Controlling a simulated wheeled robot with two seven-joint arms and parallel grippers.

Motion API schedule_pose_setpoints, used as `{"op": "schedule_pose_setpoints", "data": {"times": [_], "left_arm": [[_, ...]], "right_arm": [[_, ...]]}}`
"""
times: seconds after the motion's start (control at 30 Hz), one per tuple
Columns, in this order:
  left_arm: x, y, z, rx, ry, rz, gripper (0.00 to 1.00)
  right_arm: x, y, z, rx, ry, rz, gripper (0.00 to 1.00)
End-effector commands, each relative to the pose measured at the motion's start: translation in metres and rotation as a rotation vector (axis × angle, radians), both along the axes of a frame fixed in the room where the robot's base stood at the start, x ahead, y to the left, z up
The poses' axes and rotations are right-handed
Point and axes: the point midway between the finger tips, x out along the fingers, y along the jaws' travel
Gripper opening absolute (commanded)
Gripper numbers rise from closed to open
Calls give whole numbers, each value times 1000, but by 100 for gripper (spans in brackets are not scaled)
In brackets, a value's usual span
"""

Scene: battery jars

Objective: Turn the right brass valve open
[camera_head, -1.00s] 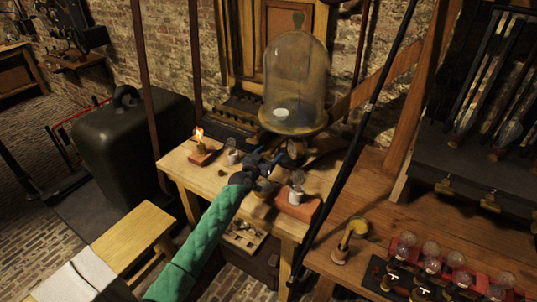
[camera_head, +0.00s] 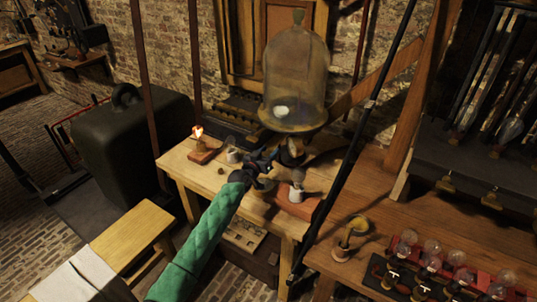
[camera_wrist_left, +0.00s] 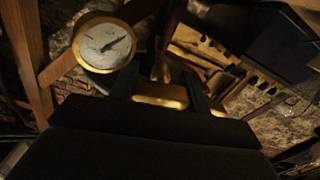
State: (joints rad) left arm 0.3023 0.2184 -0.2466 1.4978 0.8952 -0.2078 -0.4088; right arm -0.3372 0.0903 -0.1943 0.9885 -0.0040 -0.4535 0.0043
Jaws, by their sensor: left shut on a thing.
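My left gripper (camera_head: 272,160) reaches over the wooden bench, below the glass bell jar (camera_head: 295,85). In the left wrist view its two dark fingers (camera_wrist_left: 163,90) are shut on a brass valve (camera_wrist_left: 160,93), seen between them. In the head view the gripper mostly hides that valve, and I cannot tell its exact angle. A round brass-rimmed gauge (camera_wrist_left: 104,42) with a white dial and dark needle is left of the fingers in the wrist view. My right gripper is not in view.
A lit candle-like flame on a small base (camera_head: 202,146) stands left of the gripper. A bulb on a reddish block (camera_head: 297,194) is close to its right. A dark slanting rod (camera_head: 352,138) crosses farther right. Several bulbs stand on a red rack (camera_head: 440,265).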

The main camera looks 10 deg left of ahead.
Motion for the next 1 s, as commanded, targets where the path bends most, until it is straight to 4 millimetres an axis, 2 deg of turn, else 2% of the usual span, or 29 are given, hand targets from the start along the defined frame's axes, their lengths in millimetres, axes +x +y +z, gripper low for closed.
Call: {"op": "schedule_pose_setpoints", "data": {"times": [0.3,0.67,1.0], "left_arm": [[1,1,-1,-277,98,1,24],[1,2,0,-599,214,1,25],[1,2,0,-904,323,1,25]], "right_arm": [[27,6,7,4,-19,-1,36],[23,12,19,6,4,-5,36],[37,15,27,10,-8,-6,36]]}}
